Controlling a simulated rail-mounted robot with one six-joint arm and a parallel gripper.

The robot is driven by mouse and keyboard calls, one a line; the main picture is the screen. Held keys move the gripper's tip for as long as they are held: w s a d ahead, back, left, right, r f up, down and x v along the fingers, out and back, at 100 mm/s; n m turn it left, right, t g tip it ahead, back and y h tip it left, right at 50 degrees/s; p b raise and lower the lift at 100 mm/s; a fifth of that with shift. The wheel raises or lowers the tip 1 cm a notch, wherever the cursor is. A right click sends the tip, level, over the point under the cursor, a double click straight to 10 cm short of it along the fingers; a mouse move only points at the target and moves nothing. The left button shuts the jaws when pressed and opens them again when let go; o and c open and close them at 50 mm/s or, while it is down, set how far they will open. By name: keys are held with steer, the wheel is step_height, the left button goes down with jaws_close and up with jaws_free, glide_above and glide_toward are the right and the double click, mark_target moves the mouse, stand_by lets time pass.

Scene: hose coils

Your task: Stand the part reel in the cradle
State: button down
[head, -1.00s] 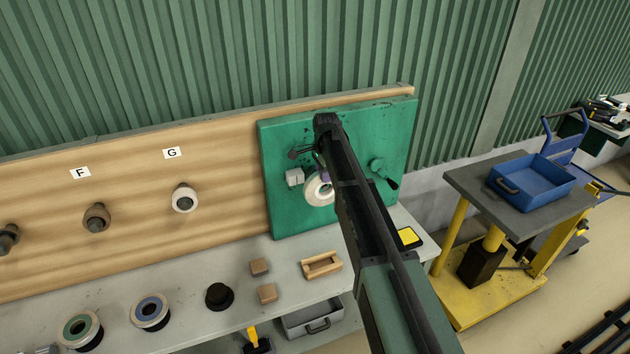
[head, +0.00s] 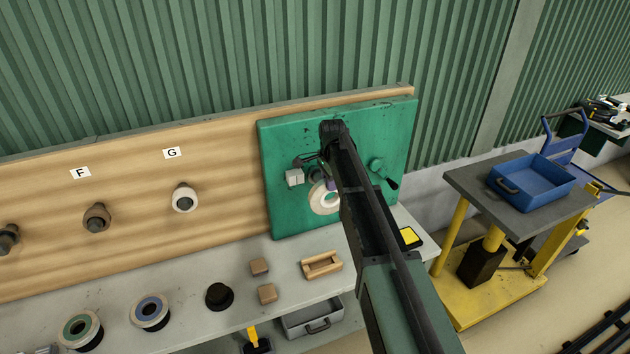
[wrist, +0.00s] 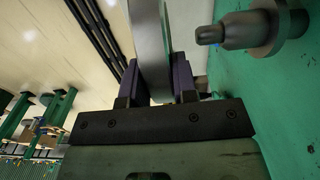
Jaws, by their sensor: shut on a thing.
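The part reel (head: 325,201), a pale ring with a round hole, hangs in front of the green panel, partly hidden by my arm. In the wrist view the reel (wrist: 150,40) shows edge-on between the two dark finger pads. My gripper (wrist: 156,78) is shut on it. A grey spindle (wrist: 236,34) with a rounded tip sticks out of the panel to the right of the reel, apart from it in that view. The cradle (head: 321,265), a small wooden trough, sits on the grey bench below the reel. It looks empty.
The green panel (head: 283,215) carries a white box (head: 295,177) and a crank handle (head: 384,172). Wooden blocks (head: 260,267), a black hub (head: 219,295) and two reels (head: 151,312) lie left of the cradle. A yellow-faced device (head: 410,236) lies to the right.

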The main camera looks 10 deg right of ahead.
steer(key=shift+s, duration=0.1)
steer(key=s, duration=0.2)
steer(key=s+d, duration=0.1)
steer(key=s, duration=0.1)
steer(key=shift+s, duration=0.4)
stand_by(0.7)
steer(key=w+a+f+b, duration=0.1)
steer(key=a+f+b, duration=0.3)
steer(key=f+b, duration=0.7)
steer(key=shift+f+b, duration=0.35)
steer(key=shift+b, duration=0.05)
step_height(320, 180, down, 7)
steer(key=b, duration=0.6)
steer(key=shift+r+b, duration=0.2)
steer(key=shift+b, duration=0.1)
